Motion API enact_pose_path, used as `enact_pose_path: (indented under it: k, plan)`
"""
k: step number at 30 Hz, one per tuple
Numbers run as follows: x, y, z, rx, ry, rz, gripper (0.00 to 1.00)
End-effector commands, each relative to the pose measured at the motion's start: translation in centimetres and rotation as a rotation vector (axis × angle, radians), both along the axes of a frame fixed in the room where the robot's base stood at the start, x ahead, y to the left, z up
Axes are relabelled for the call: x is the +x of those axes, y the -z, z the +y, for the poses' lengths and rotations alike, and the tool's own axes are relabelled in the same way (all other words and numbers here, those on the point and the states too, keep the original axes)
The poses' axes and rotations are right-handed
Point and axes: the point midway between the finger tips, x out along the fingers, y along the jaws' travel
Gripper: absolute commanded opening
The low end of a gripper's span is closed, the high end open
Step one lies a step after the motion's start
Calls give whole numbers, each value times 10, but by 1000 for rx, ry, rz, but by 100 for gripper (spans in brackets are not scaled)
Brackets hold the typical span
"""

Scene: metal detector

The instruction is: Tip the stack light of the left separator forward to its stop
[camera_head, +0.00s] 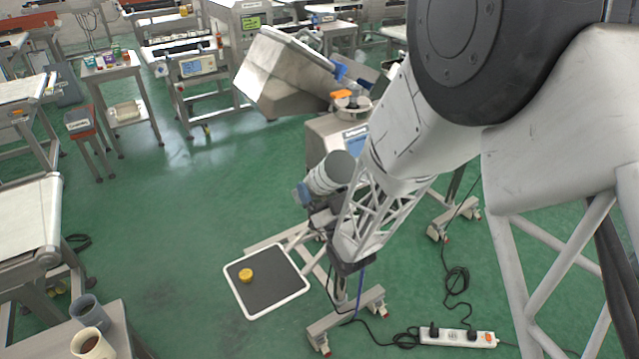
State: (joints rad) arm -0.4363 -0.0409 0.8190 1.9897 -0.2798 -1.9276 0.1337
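A separator (283,72) with a tilted, box-like metal hopper stands near the middle, with blue handles, an orange part (342,95) and a round metal collar on its right side. Its lower housing (325,138) is partly behind my arm. I cannot make out a stack light for certain; it may be hidden by my arm. My white arm comes from the upper right, and its lattice link reaches down to the middle. The dark end section with my gripper (318,212) is below the housing, small and partly covered. Its fingers are not clear, and I see nothing held.
A power strip (457,336) and cables lie on the floor at right. Two cups (90,330) stand on a left-hand table. Green floor is open at left.

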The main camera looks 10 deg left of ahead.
Motion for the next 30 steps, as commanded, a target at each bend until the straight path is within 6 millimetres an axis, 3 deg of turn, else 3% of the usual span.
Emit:
enact_pose_path:
  k: [13,30]
  plan:
    - [-28,34,-28,0,2,2,87]
    - [-40,49,-40,0,1,0,87]
